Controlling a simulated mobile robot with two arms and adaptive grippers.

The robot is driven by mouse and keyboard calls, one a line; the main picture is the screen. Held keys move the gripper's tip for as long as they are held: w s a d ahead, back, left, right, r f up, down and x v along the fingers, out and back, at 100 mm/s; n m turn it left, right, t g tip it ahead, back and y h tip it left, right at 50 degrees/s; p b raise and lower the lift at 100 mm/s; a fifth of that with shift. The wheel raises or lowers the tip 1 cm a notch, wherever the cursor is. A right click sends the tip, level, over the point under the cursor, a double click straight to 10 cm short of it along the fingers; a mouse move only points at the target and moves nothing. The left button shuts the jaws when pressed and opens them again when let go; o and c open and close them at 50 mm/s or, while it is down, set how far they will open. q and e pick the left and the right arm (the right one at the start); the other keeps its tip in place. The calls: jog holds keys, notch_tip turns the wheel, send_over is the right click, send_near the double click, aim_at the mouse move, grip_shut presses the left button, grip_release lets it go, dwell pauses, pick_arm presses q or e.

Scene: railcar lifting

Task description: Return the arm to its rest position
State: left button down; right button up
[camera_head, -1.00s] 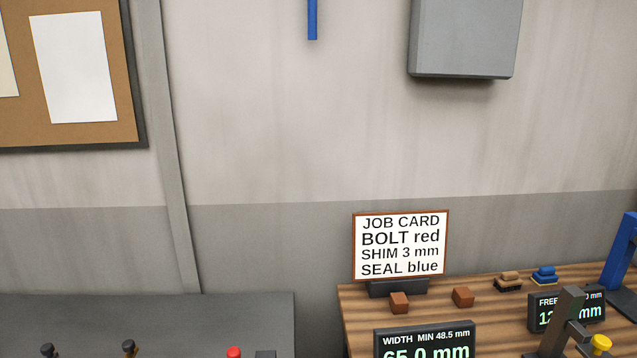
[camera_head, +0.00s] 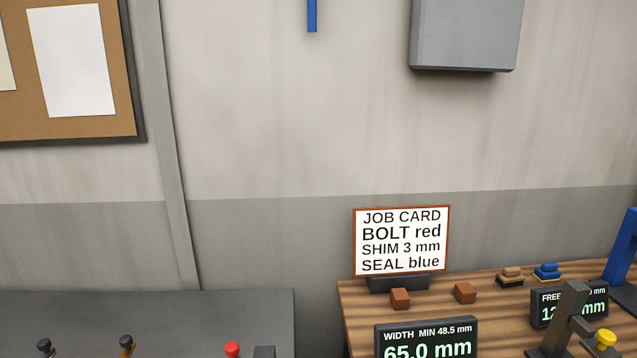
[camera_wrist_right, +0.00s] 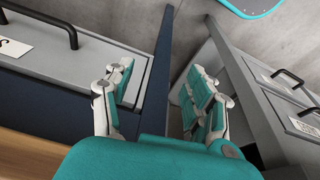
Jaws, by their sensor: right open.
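My right gripper (camera_wrist_right: 158,105) shows in the right wrist view with its two teal-and-white fingers spread apart and nothing between them. It points down past the dark edge of a bench, over the gap between two grey drawer units. Neither gripper shows in the head view, and my left gripper is in no frame. In the head view, a job card (camera_head: 402,241) stands on the wooden bench (camera_head: 490,300) and reads BOLT red, SHIM 3 mm, SEAL blue.
A grey drawer unit (camera_wrist_right: 60,60) is left of the gripper, another (camera_wrist_right: 262,90) right. A dark surface (camera_head: 180,315) with a red knob (camera_head: 232,349) lies left.

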jog(key=s+d+f+g+b, duration=0.1)
jog(key=s+f, duration=0.3)
jog(key=f, duration=0.5)
jog(key=s+f+b, duration=0.1)
jog(key=s+f, duration=0.3)
jog(key=f, duration=0.6)
jog(key=s+d+f+g+b, duration=0.1)
jog(key=s+f+b, duration=0.15)
jog(key=f, duration=0.65)
jog(key=s+d+f, duration=0.1)
jog(key=s+f, duration=0.4)
jog(key=s, duration=0.4)
jog(key=shift+s+d+f, duration=0.15)
jog(key=shift+f, duration=0.25)
